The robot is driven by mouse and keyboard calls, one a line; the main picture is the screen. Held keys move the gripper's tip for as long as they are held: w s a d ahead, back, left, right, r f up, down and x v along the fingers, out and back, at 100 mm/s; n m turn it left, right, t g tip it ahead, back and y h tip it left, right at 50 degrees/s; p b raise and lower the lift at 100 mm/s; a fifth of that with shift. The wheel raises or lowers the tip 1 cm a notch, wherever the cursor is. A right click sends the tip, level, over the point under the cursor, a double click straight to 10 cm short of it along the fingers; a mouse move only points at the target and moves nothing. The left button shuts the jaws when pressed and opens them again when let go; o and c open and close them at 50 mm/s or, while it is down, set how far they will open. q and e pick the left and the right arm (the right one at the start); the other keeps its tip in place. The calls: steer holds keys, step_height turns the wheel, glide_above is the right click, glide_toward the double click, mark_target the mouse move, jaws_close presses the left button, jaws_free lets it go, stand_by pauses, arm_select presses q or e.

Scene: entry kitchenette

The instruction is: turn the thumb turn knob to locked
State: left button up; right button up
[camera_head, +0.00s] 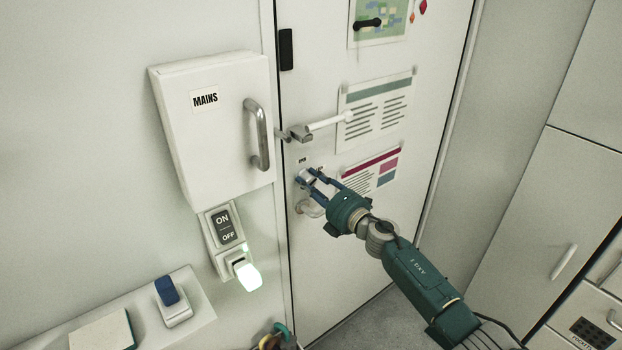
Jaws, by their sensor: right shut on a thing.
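The thumb turn knob (305,177) is a small pale piece on the white door (345,240), below the door's lever handle (325,123). My right gripper (309,178) has blue fingers and a green body, and reaches in from the lower right. Its fingers are shut on the knob and hide much of it, so I cannot tell which way the knob is turned. A small label (302,161) sits just above the knob, too small to read. My left gripper is not in view.
The mains box (215,130), with its metal handle, hangs on the wall left of the door. An ON/OFF switch (223,226) and a glowing light (246,275) are below it. A shelf (200,310) juts out at lower left. Cabinets (540,210) stand at right.

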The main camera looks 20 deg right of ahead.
steer(key=m+p, duration=0.2)
steer(key=m, duration=0.3)
steer(key=shift+m, duration=0.3)
stand_by(0.4)
steer(key=o, duration=1.2)
steer(key=shift+c, duration=0.2)
steer(key=shift+s+d+f, duration=0.1)
steer(key=shift+s+d, duration=0.1)
steer(key=shift+s, duration=0.1)
steer(key=v, duration=1.1)
steer(key=shift+s, duration=0.2)
